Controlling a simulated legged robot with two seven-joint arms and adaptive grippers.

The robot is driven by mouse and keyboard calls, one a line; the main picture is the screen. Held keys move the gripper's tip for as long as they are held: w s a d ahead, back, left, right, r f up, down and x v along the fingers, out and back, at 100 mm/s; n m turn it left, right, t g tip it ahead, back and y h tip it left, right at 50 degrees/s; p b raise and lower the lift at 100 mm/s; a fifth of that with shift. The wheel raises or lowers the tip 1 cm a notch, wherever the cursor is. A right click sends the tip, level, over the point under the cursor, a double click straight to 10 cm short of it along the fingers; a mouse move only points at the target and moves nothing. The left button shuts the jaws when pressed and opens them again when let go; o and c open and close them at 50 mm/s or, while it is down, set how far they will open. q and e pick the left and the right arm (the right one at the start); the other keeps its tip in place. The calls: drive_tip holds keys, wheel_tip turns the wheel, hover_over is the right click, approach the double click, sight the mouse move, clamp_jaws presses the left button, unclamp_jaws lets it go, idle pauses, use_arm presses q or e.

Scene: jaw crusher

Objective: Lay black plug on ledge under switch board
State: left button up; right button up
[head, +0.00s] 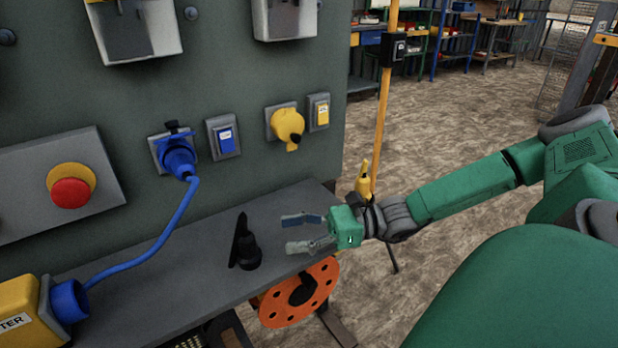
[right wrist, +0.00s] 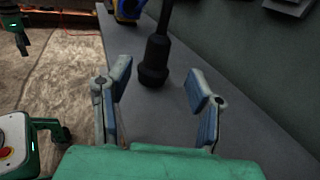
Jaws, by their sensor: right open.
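The black plug (head: 245,246) is on the grey ledge (head: 190,283) under the switch board (head: 230,75); I cannot tell if it stands or lies. In the right wrist view, the plug's thick dark body (right wrist: 154,66) shows ahead of and between my fingertips, with a thinner part running up out of the picture. My right gripper (head: 301,233) is open and empty, right of the plug and apart from it, near the ledge's right end. Its two spread fingers also show in the right wrist view (right wrist: 160,84). My left gripper is not in the head view.
A blue plug (head: 178,157) with a blue cable runs to a yellow box (head: 32,310) on the ledge's left. A yellow plug (head: 288,126) and a red button (head: 71,191) are on the board. An orange reel (head: 298,292) is below the ledge; a yellow pole (head: 382,120) stands behind my right wrist.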

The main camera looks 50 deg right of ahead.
drive_tip(key=shift+p+v, duration=0.5)
drive_tip(key=shift+v, duration=0.6)
drive_tip(key=shift+s+r, duration=0.2)
drive_tip(key=shift+s, duration=0.1)
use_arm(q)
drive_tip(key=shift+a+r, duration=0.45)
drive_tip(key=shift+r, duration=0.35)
use_arm(e)
drive_tip(key=shift+s, duration=0.1)
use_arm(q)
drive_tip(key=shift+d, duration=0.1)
use_arm(e)
drive_tip(key=shift+f, duration=0.1)
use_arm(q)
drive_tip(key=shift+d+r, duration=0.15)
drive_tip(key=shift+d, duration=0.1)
use_arm(e)
drive_tip(key=shift+d+f, duration=0.1)
drive_tip(key=shift+d, duration=0.25)
drive_tip(key=shift+a, duration=0.15)
